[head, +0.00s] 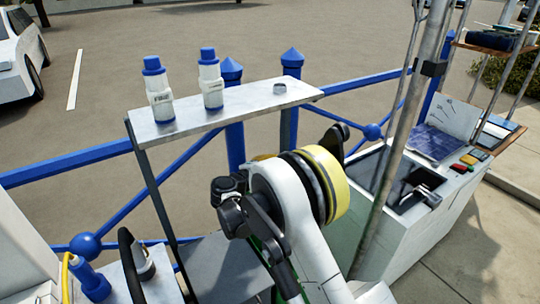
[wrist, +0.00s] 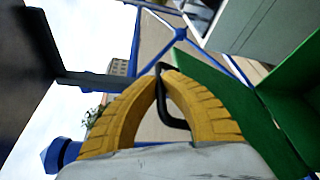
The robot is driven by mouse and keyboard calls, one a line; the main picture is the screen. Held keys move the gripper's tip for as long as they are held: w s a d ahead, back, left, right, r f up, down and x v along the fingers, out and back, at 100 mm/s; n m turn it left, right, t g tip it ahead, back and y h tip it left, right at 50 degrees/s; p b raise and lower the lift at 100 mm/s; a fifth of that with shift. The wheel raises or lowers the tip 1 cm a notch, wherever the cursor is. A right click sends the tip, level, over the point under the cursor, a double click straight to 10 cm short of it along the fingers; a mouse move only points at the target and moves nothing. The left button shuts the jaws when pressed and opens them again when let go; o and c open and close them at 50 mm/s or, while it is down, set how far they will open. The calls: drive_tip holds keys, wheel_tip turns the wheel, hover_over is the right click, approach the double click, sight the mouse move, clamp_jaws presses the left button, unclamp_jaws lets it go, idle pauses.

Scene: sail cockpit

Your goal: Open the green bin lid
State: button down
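In the wrist view the two yellow fingers of my gripper (wrist: 163,76) arch together, their tips closed around a thin black handle (wrist: 161,100). The handle bends down between the fingers and then to the right. A bright green panel (wrist: 212,84), seemingly the bin lid, lies just behind and right of the fingers. A darker green surface (wrist: 298,85) stands at an angle to it at the right edge. I cannot tell how far the lid is open. In the head view my arm hides the gripper and most of the bin; only a thin green edge shows beside it.
In the head view a pale shelf (head: 215,108) carries two white bottles with blue caps (head: 158,90) (head: 210,80). Blue railings (head: 70,162) run behind. A metal pole (head: 405,125) and a white console (head: 420,215) stand to the right.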

drive_tip(key=shift+s+f, duration=0.1)
drive_tip(key=c, duration=1.8)
unclamp_jaws()
drive_tip(key=v, duration=1.2)
